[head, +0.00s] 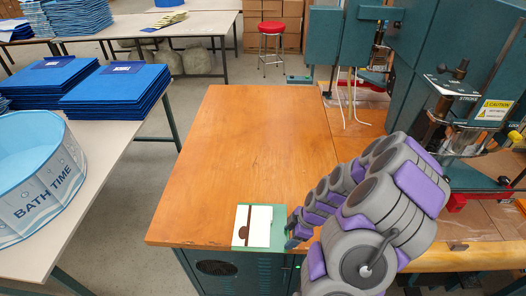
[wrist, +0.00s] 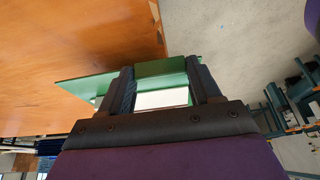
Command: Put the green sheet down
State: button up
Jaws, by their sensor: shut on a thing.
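The green sheet (head: 279,226) is at the front edge of the wooden table (head: 250,140) in the head view, with a white panel and a brown shape on it. My gripper (head: 291,229) is at the sheet's right side. In the wrist view my gripper (wrist: 163,85) is shut on the green sheet (wrist: 158,67), with one dark finger at each side of the held part. The sheet extends left over the orange-brown wood. I cannot tell whether the sheet touches the tabletop or is held just above it.
A teal welding machine (head: 440,50) stands on the right. On the left, a pale table (head: 115,140) holds blue stacks (head: 115,88) and a round blue tub (head: 40,165). A red stool (head: 271,28) is behind. The wooden tabletop's middle is clear.

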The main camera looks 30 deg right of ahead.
aim_at(277, 206)
jog(key=shift+w+f, duration=0.1)
jog(key=shift+w, duration=0.25)
jog(key=w+d+b, duration=0.1)
jog(key=w, duration=0.3)
jog(key=w+d+f+b, duration=0.1)
jog(key=w, duration=0.3)
jog(key=w+d, duration=0.2)
jog(key=w, duration=0.2)
jog(key=shift+w+f+b, duration=0.15)
jog(key=shift+f+b, duration=0.05)
jog(key=shift+b, duration=0.2)
jog(key=shift+w, duration=0.6)
jog(key=shift+w+d, duration=0.15)
jog(key=shift+w, duration=0.15)
jog(key=shift+w+d+f+b, duration=0.15)
jog(key=shift+f+b, duration=0.05)
jog(key=shift+b, duration=0.1)
notch_tip(277, 206, down, 3)
jog(key=shift+d+f+b, duration=0.1)
jog(key=shift+f+b, duration=0.1)
jog(key=shift+b, duration=0.3)
jog(key=shift+r, duration=0.15)
jog(key=o, duration=1.2)
jog(key=shift+a, duration=0.2)
jog(key=shift+o, duration=1)
jog(key=shift+d, duration=0.1)
